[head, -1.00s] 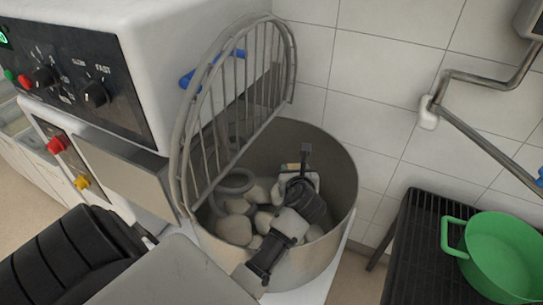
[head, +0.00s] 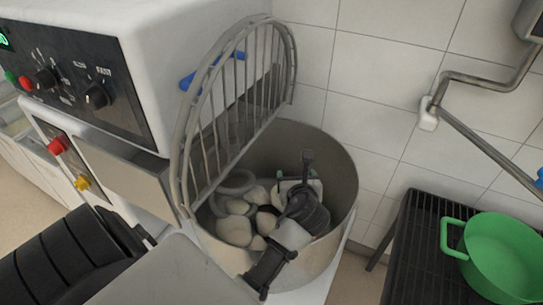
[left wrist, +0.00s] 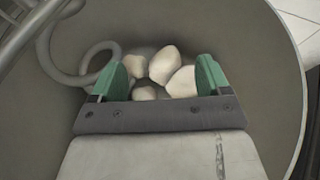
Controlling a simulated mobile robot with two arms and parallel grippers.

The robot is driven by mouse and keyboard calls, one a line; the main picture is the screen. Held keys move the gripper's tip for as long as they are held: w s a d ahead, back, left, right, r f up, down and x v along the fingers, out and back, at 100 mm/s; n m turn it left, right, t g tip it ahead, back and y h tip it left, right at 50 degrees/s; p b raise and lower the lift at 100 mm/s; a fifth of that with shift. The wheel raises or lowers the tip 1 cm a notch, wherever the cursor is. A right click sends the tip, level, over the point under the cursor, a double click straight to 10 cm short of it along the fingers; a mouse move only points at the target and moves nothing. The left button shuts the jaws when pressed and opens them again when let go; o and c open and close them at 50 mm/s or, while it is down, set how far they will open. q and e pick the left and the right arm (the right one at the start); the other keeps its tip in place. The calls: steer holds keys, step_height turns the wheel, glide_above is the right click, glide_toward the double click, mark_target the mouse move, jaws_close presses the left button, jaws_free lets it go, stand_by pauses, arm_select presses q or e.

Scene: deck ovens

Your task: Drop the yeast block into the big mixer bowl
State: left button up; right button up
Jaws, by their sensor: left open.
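The big mixer bowl (head: 338,165) is a grey metal bowl below the raised wire guard, with several pale rounded lumps (head: 235,230) inside. My left gripper (head: 298,176) reaches into the bowl's opening, above the lumps. In the left wrist view, its green fingers (left wrist: 161,75) are wide apart, with nothing held between them. The lumps (left wrist: 165,64) show beyond and between the fingers, inside the bowl wall (left wrist: 225,35). I cannot single out the yeast block among the pale lumps. My right gripper is not in view.
The wire guard (head: 240,95) stands raised at the bowl's left. A curved grey mixing hook (head: 235,181) is in the bowl. The white mixer body (head: 190,40) is at left. A green pot (head: 500,255) sits on a dark rack (head: 415,235) at right.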

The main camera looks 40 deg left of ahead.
arm_select(q)
steer(key=v, duration=0.7)
steer(key=shift+d+p, duration=0.15)
steer(key=shift+p, duration=0.15)
steer(key=shift+s+r, duration=0.1)
